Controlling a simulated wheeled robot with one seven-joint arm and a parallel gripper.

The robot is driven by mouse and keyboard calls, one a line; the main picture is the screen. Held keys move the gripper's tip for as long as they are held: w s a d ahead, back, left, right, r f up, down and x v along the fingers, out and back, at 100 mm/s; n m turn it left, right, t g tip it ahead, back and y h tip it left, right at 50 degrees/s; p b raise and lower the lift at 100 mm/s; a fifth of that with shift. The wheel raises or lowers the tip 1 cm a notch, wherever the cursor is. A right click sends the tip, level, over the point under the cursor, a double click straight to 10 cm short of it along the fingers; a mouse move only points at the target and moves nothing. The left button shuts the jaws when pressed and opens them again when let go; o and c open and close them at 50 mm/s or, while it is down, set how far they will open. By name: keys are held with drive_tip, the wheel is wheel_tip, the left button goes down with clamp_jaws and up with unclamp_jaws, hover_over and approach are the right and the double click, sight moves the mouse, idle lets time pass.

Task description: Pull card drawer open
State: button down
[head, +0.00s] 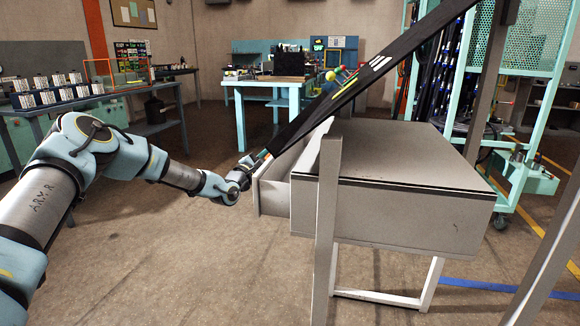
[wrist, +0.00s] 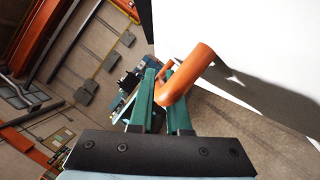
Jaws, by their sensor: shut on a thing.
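The card drawer (head: 273,198) sits in a grey cabinet (head: 390,215) right of centre in the head view. It stands partly out of the cabinet's left side, with its side wall showing. In the wrist view its white front (wrist: 250,50) fills the upper right, with an orange bar handle (wrist: 190,72) on it. My gripper (wrist: 163,78) has its green fingers closed around the handle. In the head view my gripper (head: 250,163) is at the drawer's front; a dark sloping beam partly hides the fingertips and the handle.
Workbenches (head: 270,82) line the back. The floor (head: 190,250) left of the drawer is clear.

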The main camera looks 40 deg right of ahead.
drive_tip(key=w+a+b, duration=0.4)
drive_tip(key=w+a, duration=0.2)
drive_tip(key=w, duration=0.4)
drive_tip(key=shift+a, duration=0.15)
drive_tip(key=c, duration=0.9)
unclamp_jaws()
drive_tip(key=shift+s, duration=0.1)
drive_tip(key=b+v, duration=0.1)
drive_tip(key=v, duration=0.9)
drive_tip(key=shift+a+f, duration=0.15)
drive_tip(key=shift+a, duration=0.2)
